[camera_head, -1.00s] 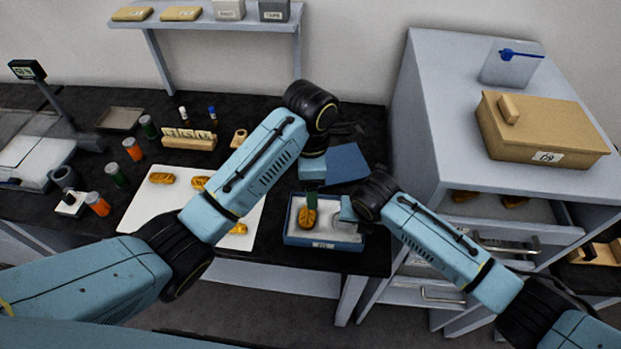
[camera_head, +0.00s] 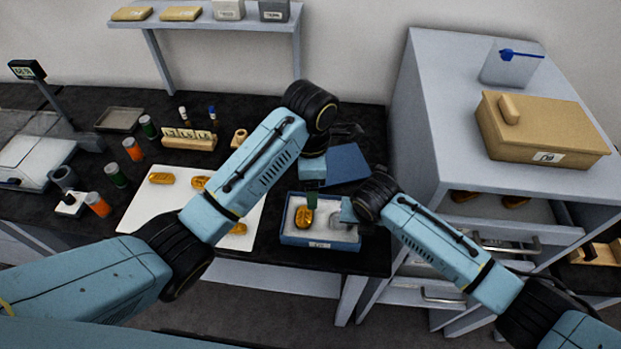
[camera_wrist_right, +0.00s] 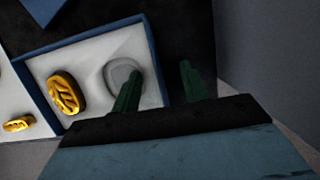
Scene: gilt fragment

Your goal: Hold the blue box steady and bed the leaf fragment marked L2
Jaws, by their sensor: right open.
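The blue box (camera_head: 318,241) lies at the table's front edge, with pale foam (camera_wrist_right: 95,63) inside. A gold fragment (camera_head: 304,217) lies in the foam's left half; it also shows in the right wrist view (camera_wrist_right: 66,92). I cannot read a mark on it or tell how deep it sits. An empty rounded recess (camera_wrist_right: 119,72) is right of it. My left gripper (camera_head: 311,200) is just above the fragment, its jaw gap hidden. My right gripper (camera_wrist_right: 158,85) is open, one finger over the box's inside and one outside, astride its right wall.
A white board (camera_head: 150,205) with several gold fragments is left of the box. A blue lid-like panel (camera_head: 347,164) lies behind it. A grey cabinet (camera_head: 420,130) with a tan box (camera_head: 540,125) stands close on the right. Jars (camera_head: 97,204) stand at the left.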

